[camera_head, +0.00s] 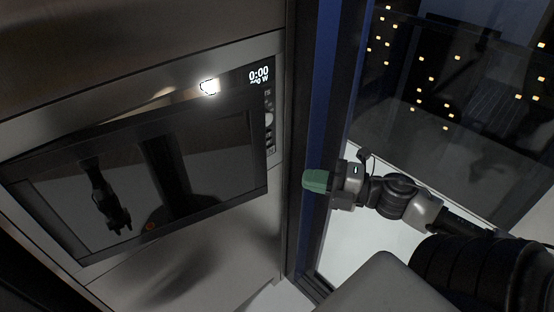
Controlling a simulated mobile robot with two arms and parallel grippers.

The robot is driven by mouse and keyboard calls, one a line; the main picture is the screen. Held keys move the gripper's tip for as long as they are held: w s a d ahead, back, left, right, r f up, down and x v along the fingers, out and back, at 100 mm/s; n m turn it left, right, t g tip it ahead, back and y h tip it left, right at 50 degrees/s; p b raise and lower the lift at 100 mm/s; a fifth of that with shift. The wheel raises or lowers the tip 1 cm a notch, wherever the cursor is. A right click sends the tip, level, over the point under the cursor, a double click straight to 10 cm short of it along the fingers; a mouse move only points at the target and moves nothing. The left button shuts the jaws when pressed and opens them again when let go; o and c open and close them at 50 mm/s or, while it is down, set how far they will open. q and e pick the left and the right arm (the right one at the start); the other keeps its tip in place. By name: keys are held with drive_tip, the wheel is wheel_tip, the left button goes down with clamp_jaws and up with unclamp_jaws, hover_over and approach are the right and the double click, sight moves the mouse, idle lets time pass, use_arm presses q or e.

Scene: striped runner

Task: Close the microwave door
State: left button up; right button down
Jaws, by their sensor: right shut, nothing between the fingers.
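The built-in microwave (241,84) is set in a metal panel at the left, with a lit display reading 0:00 at its upper right. A dark arm shape is mirrored in the glass. My right gripper (315,181), with green fingertips, is shut and empty. It is to the right of the microwave, apart from the door, pointing left. My left gripper is not in view.
A dark blue upright post (322,90) stands between the microwave panel and a large window (450,110) with lights beyond it. My right arm comes in from the lower right. The space in front of the microwave door looks clear.

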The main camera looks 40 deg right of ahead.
sight(261, 159)
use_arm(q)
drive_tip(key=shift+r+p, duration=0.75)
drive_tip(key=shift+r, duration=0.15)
use_arm(e)
drive_tip(key=shift+w+a, duration=0.45)
drive_tip(key=shift+w, duration=1)
drive_tip(key=shift+w+a, duration=0.45)
drive_tip(key=shift+w, duration=1)
drive_tip(key=shift+w+a, duration=0.45)
drive_tip(key=shift+w, duration=1)
